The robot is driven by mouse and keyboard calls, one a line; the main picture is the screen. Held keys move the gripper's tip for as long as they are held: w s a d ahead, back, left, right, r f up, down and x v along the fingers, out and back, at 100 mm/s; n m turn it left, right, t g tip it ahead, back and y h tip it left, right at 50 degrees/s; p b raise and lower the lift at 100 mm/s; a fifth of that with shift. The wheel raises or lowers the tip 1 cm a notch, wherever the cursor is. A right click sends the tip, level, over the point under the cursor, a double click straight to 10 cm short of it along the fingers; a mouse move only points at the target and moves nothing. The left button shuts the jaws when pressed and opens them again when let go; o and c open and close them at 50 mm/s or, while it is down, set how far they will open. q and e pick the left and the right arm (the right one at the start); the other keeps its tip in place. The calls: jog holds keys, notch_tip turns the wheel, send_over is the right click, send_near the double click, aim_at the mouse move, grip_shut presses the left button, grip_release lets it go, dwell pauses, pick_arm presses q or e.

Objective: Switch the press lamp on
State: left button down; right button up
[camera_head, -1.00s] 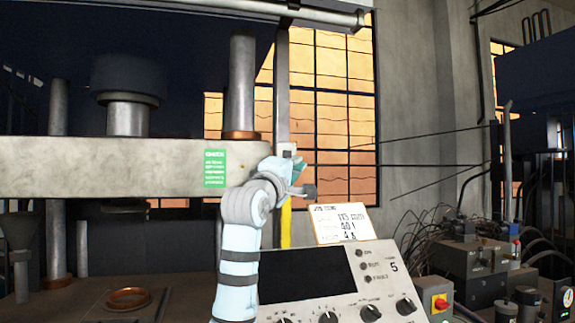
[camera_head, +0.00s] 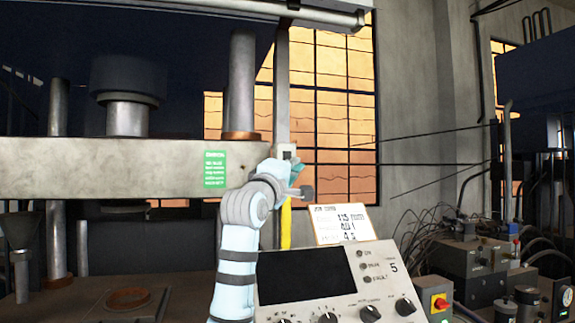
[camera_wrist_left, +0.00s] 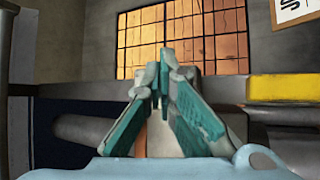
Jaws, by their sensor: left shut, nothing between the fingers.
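A small pale box with a dark centre (camera_head: 287,150), which may be the press lamp switch, sits on the upright post beside the press. My left gripper (camera_head: 298,172) is just below and in front of it in the head view; I cannot tell whether they touch. In the left wrist view the teal fingers (camera_wrist_left: 165,72) meet at their tips, shut and empty, pointing toward the window. The fingers and the wrist hide what lies directly behind them. I cannot make out a lamp for certain. My right gripper is not in view.
The press crossbeam (camera_head: 110,167) with a green sign (camera_head: 215,169) is left of my gripper. Below stands a control panel (camera_head: 375,265) with knobs, a dark screen and a card (camera_head: 342,224). A red button box (camera_head: 437,302) is beside it. A yellow strip (camera_head: 286,224) hangs below the gripper.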

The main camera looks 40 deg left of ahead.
pick_arm(q)
jog(key=shift+a, duration=0.15)
dwell(0.4)
jog(key=shift+s+d+r+b, duration=0.1)
jog(key=shift+s+d+b, duration=0.25)
jog(key=shift+d, duration=0.35)
jog(key=s+d, duration=0.1)
jog(key=s+d+b, duration=0.2)
jog(key=d, duration=0.1)
jog(key=shift+r, duration=0.3)
jog(key=shift+w, duration=0.15)
